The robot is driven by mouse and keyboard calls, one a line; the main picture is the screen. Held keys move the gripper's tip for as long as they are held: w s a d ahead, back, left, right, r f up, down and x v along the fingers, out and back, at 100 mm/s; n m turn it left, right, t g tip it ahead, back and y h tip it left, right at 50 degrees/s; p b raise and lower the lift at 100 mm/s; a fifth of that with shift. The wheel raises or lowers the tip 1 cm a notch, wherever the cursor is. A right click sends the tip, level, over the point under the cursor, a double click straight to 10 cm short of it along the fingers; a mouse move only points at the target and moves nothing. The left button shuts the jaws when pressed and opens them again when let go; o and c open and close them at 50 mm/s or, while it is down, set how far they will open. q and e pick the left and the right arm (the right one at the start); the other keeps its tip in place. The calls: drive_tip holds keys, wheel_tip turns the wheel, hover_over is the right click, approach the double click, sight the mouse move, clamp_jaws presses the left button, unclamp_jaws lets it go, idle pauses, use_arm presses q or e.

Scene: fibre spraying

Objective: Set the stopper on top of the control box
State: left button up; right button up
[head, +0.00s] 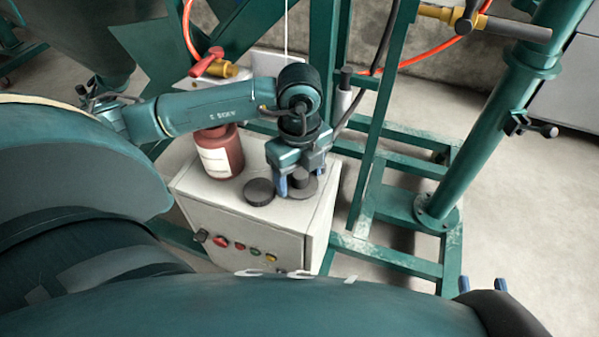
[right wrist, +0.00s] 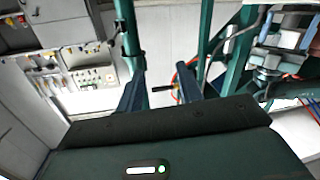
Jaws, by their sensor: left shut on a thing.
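The control box (head: 222,202) is a pale grey cabinet in the middle of the head view, with buttons on its front. My left gripper (head: 301,180) points down over the right part of its top. It is shut on the knob of the stopper (head: 297,192), a dark grey round disc. The disc is level and at or just above the box top; I cannot tell whether it touches. The fingers partly hide it. My right gripper (head: 483,285) is open and empty at the lower right, and its spread fingers also show in the right wrist view (right wrist: 172,92).
A second dark disc (head: 259,191) lies on the box just left of the stopper. A red-brown bottle (head: 219,152) with a white label stands behind it. A red-handled valve (head: 208,64) is above. Green frame posts (head: 371,185) stand close right of the box.

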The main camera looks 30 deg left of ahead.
use_arm(q)
drive_tip(key=o, duration=0.7)
drive_tip(key=shift+f, duration=0.1)
